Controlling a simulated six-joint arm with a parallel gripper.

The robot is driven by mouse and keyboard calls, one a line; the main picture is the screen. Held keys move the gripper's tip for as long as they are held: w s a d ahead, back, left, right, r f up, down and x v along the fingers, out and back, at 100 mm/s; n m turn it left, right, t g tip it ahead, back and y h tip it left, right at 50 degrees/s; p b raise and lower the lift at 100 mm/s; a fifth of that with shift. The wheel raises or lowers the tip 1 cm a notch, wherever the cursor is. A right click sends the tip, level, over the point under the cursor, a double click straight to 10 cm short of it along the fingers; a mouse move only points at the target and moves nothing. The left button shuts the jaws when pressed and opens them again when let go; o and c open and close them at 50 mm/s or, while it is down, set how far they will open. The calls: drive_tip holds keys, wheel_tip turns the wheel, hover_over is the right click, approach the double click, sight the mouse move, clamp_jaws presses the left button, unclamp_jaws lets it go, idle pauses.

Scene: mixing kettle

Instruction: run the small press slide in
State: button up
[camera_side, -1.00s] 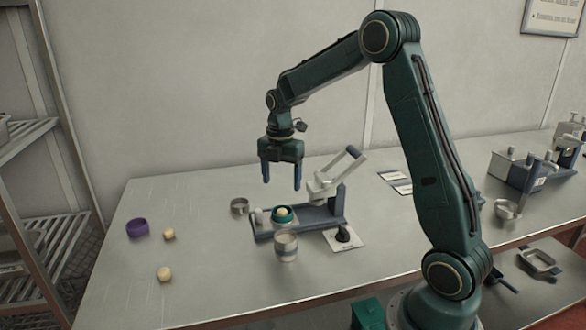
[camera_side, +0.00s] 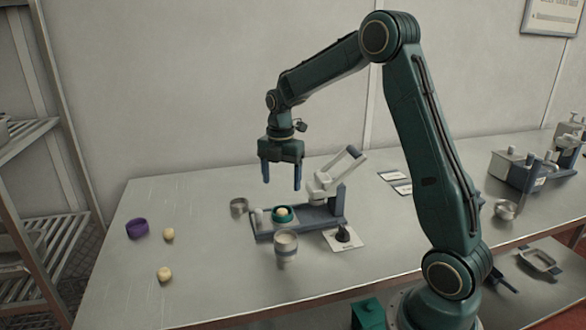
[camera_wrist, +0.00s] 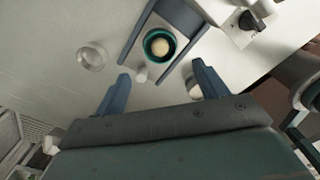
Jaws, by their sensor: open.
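The small press (camera_side: 318,212) stands on the steel table, with a blue-grey base and a pale lever arm raised toward the upper right. Its slide carries a green ring-shaped cup (camera_side: 283,214) with a pale dough ball in it, at the left part of the base and clear of the press head. A small pale knob (camera_side: 258,215) stands at the slide's left end; it also shows in the wrist view (camera_wrist: 141,74). My gripper (camera_side: 282,184) is open and empty, pointing down above the slide. In the wrist view the green cup (camera_wrist: 159,44) lies beyond my open fingers.
A purple ring (camera_side: 137,228) and two dough balls (camera_side: 168,235) lie at left. A black knob (camera_side: 343,233) sits on a white card at right.

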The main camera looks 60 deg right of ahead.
idle(0.3)
drive_tip(key=c, duration=0.6)
drive_tip(key=shift+w+a, duration=0.1)
drive_tip(key=shift+w, duration=0.05)
drive_tip(key=shift+c, duration=0.3)
wheel_tip(320, 180, up, 4)
drive_tip(key=m, duration=0.8)
hover_over(258, 210)
wheel_tip(258, 210, down, 14)
drive_tip(key=shift+r, duration=0.1)
drive_tip(key=shift+c, duration=0.4)
